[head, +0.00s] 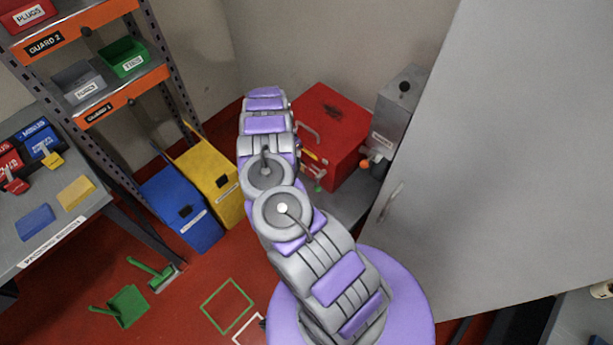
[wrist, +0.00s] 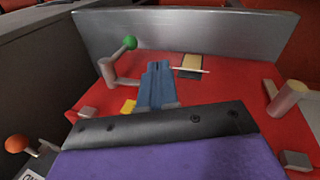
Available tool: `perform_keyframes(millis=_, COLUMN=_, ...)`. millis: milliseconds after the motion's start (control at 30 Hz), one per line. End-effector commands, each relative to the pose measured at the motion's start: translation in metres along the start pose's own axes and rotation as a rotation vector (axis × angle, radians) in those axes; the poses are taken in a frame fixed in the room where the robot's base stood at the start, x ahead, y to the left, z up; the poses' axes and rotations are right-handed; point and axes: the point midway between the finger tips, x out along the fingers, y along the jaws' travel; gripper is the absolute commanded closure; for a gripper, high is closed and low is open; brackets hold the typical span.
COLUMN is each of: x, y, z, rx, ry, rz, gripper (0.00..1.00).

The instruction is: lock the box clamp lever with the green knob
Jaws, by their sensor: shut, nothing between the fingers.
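The green knob (wrist: 130,43) sits on the end of a grey clamp lever (wrist: 108,72) at the upper left of the red surface in the wrist view. The lever's arm slants up towards the knob. My gripper (wrist: 158,66) is shut and empty, its blue fingers just right of the lever. I cannot tell if they touch it. In the head view the red box (head: 330,128) stands behind my arm, which hides the gripper. A small green spot (head: 318,188) shows low on the box's near side; I cannot tell if it is the knob.
An orange knob shows at the lower left in the wrist view (wrist: 17,143). A pale handle (wrist: 287,98) stands out at the right. A grey box (head: 397,115) stands beside the red box, and a large grey door (head: 500,150) bounds the right. Yellow and blue bins stand left.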

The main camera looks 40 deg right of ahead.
Motion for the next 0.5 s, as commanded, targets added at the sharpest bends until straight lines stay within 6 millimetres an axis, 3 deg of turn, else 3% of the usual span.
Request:
perform_keyframes(millis=267, x=0.023, y=0.0, z=0.0, rx=0.0, ry=-0.001, rz=0.001, gripper=1.0)
perform_keyframes(millis=500, x=0.068, y=0.0, z=0.0, rx=-0.001, ry=-0.001, rz=0.003, gripper=1.0)
